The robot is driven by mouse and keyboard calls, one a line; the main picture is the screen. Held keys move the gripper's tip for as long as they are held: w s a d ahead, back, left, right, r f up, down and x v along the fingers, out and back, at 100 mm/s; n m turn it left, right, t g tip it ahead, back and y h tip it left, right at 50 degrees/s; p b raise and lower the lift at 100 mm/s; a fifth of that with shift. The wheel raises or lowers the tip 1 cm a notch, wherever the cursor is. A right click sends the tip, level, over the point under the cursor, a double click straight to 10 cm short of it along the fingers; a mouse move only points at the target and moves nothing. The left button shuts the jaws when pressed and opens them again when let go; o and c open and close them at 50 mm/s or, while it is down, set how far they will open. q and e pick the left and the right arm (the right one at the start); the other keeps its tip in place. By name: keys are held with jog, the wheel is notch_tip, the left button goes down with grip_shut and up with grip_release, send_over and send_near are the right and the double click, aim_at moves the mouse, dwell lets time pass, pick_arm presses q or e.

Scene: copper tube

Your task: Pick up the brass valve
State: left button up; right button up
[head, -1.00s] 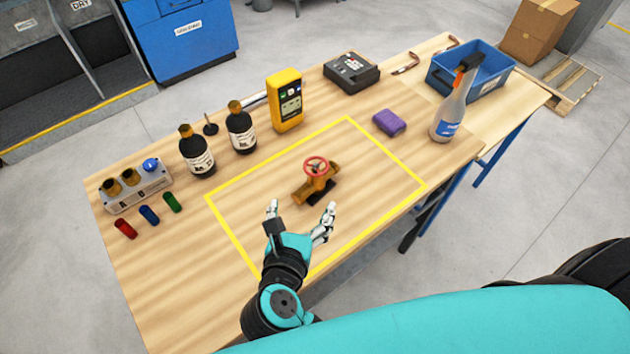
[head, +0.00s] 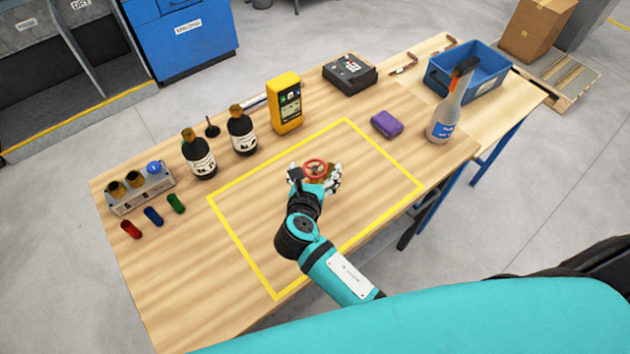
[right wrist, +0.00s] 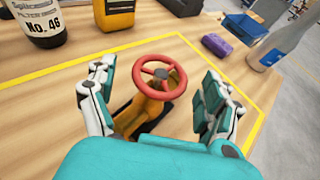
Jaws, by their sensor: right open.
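The brass valve (head: 318,178) with its red handwheel sits on the wooden table inside the yellow outline. In the head view my right gripper (head: 316,176) is at the valve and hides much of its body. In the right wrist view the valve (right wrist: 146,110) lies between the two open fingers (right wrist: 155,98), with the red wheel above its brass body. The left finger is close to the valve body and a gap shows at the right finger. The palm hides the near part of the valve. My left gripper is not in view.
Two dark bottles (head: 200,158) and a yellow meter (head: 286,105) stand behind the outline. A purple block (head: 387,124) and a spray bottle (head: 445,115) are to the right. A socket tray (head: 140,187) is at left. The outlined area around the valve is otherwise clear.

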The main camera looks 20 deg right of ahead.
jog(key=shift+x, duration=0.8)
jog(key=shift+s, duration=0.1)
jog(key=c, duration=1.7)
grip_shut()
